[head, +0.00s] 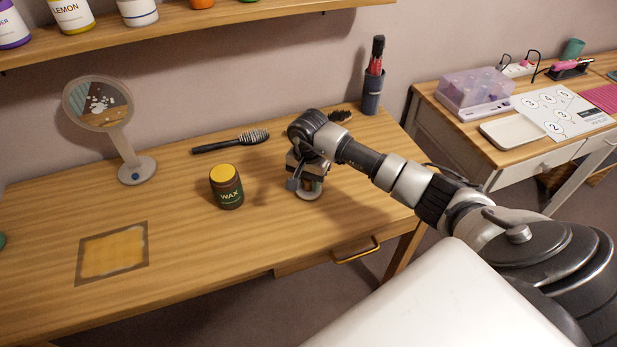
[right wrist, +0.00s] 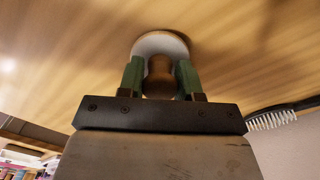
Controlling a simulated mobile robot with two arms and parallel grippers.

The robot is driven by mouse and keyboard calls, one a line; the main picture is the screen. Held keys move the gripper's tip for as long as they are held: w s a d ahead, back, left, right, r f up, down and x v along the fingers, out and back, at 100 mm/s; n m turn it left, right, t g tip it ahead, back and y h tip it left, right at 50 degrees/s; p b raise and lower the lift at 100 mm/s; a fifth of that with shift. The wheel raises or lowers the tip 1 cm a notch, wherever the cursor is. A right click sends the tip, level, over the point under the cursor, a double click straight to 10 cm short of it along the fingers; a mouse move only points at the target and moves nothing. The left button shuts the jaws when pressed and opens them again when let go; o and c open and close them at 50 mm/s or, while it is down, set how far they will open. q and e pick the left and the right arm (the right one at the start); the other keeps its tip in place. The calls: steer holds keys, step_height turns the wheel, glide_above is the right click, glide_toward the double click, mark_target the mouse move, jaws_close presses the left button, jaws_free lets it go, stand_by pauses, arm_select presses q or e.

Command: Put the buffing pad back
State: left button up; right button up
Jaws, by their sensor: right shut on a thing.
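The buffing pad (head: 310,195) is a round white pad, mostly hidden under my right gripper (head: 307,182) in the head view. In the right wrist view the white pad (right wrist: 160,44) has a brown wooden knob (right wrist: 160,76). The green fingers of my right gripper (right wrist: 160,78) are shut on that knob from both sides. The pad is at or just above the wooden table, right of the wax jar; I cannot tell whether it touches. My left gripper is not in view.
The wax jar (head: 227,190) with a yellow lid stands left of the gripper. A yellow square with a grey border (head: 113,252) lies at the table's left. The table's front middle is clear.

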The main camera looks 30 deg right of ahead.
steer(key=shift+f+b, duration=0.3)
steer(key=o, duration=0.8)
steer(key=shift+r, duration=0.1)
steer(key=shift+o, duration=0.2)
steer(key=shift+r+p, duration=0.2)
steer(key=shift+p, duration=0.1)
steer(key=shift+r, duration=0.35)
step_height(320, 180, up, 11)
steer(key=b, duration=0.1)
steer(key=shift+r, duration=0.2)
